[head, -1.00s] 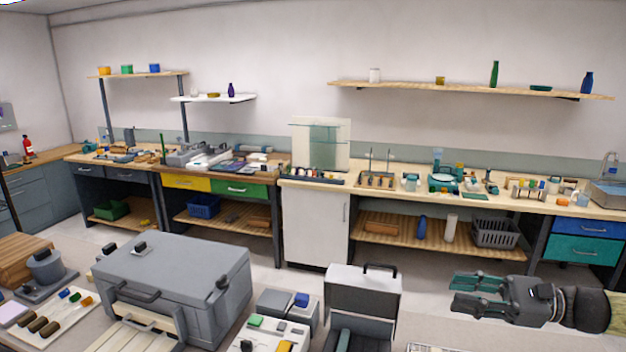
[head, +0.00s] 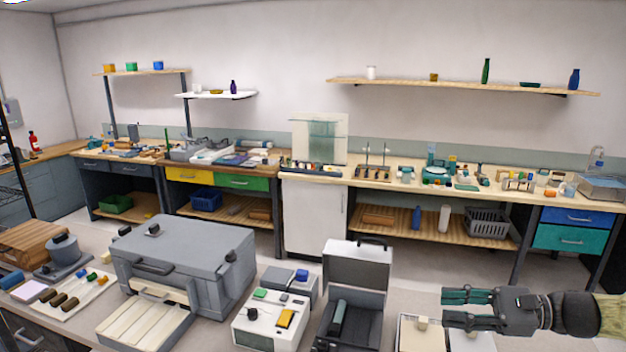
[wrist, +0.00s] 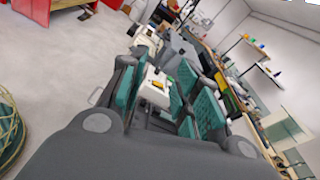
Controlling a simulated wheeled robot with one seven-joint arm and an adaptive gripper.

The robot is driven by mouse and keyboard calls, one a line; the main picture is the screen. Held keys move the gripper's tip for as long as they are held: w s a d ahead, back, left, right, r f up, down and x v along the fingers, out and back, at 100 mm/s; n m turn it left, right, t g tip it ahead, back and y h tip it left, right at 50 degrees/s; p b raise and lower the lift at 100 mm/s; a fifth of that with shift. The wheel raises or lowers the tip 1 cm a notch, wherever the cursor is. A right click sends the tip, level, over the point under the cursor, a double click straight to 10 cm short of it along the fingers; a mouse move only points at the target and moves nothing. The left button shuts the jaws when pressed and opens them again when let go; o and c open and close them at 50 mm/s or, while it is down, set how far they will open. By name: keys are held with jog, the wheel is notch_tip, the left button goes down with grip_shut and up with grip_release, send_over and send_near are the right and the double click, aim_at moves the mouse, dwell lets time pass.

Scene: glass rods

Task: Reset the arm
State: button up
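My gripper (head: 468,309) is at the lower right of the head view, at the end of my arm, which comes in from the right edge. Its dark fingers with teal pads point left and stand apart with a gap between them. In the wrist view my gripper (wrist: 165,100) also shows its teal-padded fingers spread, with nothing held between them. It is in the air above the near counter, right of the open grey case (head: 355,270).
A large grey box (head: 185,260), a white device (head: 268,318) and a tray of small rods (head: 65,300) stand on the near counter. A long bench (head: 400,180) with glassware runs along the back wall. Open floor lies between them.

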jog(key=s+f+n+g+h+b, duration=0.15)
jog(key=s+f+h, duration=0.25)
jog(key=f, duration=0.8)
jog(key=s+a+f+n+g+h+b, duration=0.1)
jog(key=s+f+n+h+b, duration=0.15)
jog(key=f, duration=0.85)
jog(key=s+f+n+g+h+b, duration=0.15)
jog(key=s+f+h, duration=0.25)
jog(key=f, duration=0.8)
jog(key=s+a+f+n+h+b, duration=0.2)
jog(key=s+f+n, duration=0.4)
jog(key=s+f, duration=0.3)
jog(key=s+a+f+n+h+b, duration=0.2)
jog(key=s+f+n, duration=0.4)
jog(key=s+f, duration=0.3)
jog(key=shift+s+a+f+g+h, duration=0.2)
jog(key=shift+s+f+g+h, duration=0.3)
jog(key=shift+f, duration=0.85)
jog(key=shift+w, duration=0.15)
